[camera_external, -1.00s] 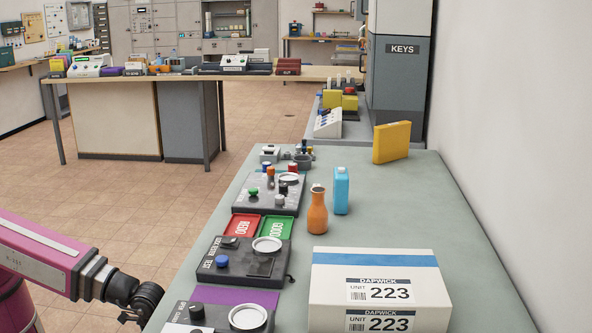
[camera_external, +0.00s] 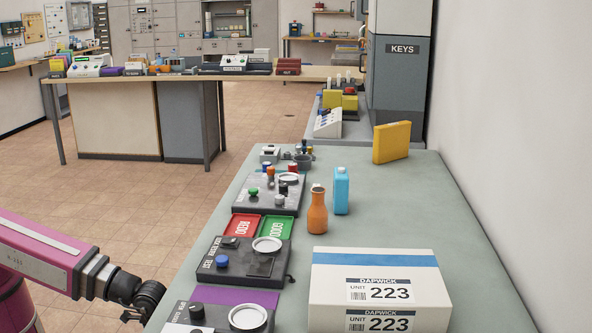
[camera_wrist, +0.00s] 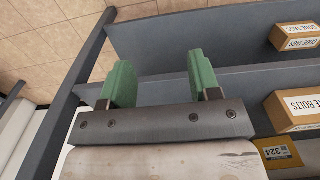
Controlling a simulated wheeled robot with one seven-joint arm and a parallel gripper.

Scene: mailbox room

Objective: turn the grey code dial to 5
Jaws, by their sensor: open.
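My gripper (camera_wrist: 161,82) shows in the wrist view with two green fingers wide apart and nothing between them. In the external view my arm comes in from the lower left, and its dark wrist is left of the bench, with the fingers hidden or out of frame. Dark control panels lie along the bench: a near one (camera_external: 178,326), a middle one (camera_external: 235,274) and a far one (camera_external: 262,208). They carry coloured knobs and pale round discs. A grey ring-like piece (camera_external: 303,160) sits beyond them.
A white carton (camera_external: 330,284), orange bottle (camera_external: 317,212), blue bottle (camera_external: 341,190) and yellow block (camera_external: 391,142) stand on the bench's right side. Red (camera_external: 242,226) and green (camera_external: 277,229) trays lie between panels. The wrist view shows grey shelving (camera_wrist: 180,40) with boxes (camera_wrist: 295,108).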

